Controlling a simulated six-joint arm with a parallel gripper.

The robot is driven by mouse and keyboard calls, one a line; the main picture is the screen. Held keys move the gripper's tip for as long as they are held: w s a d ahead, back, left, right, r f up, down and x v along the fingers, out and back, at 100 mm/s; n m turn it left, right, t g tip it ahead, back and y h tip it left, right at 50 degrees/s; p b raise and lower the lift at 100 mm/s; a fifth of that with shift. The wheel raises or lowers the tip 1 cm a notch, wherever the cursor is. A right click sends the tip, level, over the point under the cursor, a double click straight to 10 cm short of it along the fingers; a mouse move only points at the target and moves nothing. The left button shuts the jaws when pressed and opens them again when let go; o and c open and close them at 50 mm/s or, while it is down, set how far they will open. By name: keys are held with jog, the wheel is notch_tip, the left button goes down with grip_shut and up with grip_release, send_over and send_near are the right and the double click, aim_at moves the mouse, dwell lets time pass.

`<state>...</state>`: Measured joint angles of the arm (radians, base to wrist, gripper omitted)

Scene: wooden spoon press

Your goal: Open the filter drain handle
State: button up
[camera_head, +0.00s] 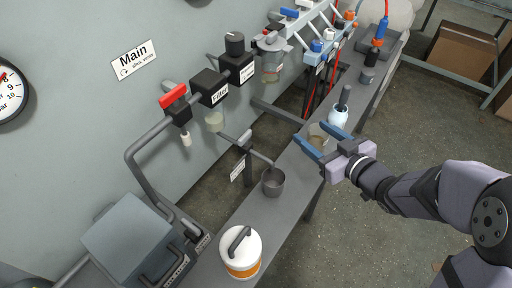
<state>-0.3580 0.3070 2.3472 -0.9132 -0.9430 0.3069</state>
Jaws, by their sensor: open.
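The black block labelled Filter (210,88) is mounted on the grey wall left of centre, with a cloudy bowl (214,121) under it. A thin pipe runs from below it to a small dark valve handle (244,140) and on toward a grey cup (273,182). A white tag (237,172) hangs under that valve; its text is too small to read. I cannot tell the handle's exact position. My gripper (312,132), with blue fingers, is open over the bench, right of the valve and apart from it.
A red-handled valve (173,96) is left of the filter. A glass jar (318,131) is behind my fingers.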

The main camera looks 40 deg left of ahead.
aim_at(247, 137)
jog(key=s+a+n+g+y+b, duration=0.1)
jog(key=s+a+g, duration=0.1)
jog(key=s, duration=0.1)
jog(key=s+a+n+g+y+b, duration=0.1)
jog(key=s+a+n+g+y, duration=0.1)
jog(key=s, duration=0.2)
jog(key=s+a+n+g+y+b, duration=0.1)
jog(key=s+a+g+y, duration=0.1)
jog(key=s+a, duration=0.1)
jog(key=shift+s+r+g, duration=0.3)
jog(key=shift+s+g, duration=0.1)
jog(key=shift+s, duration=0.05)
jog(key=shift+a+p, duration=0.35)
jog(key=shift+a, duration=3.3)
jog(key=shift+c, duration=0.3)
jog(key=c, duration=1)
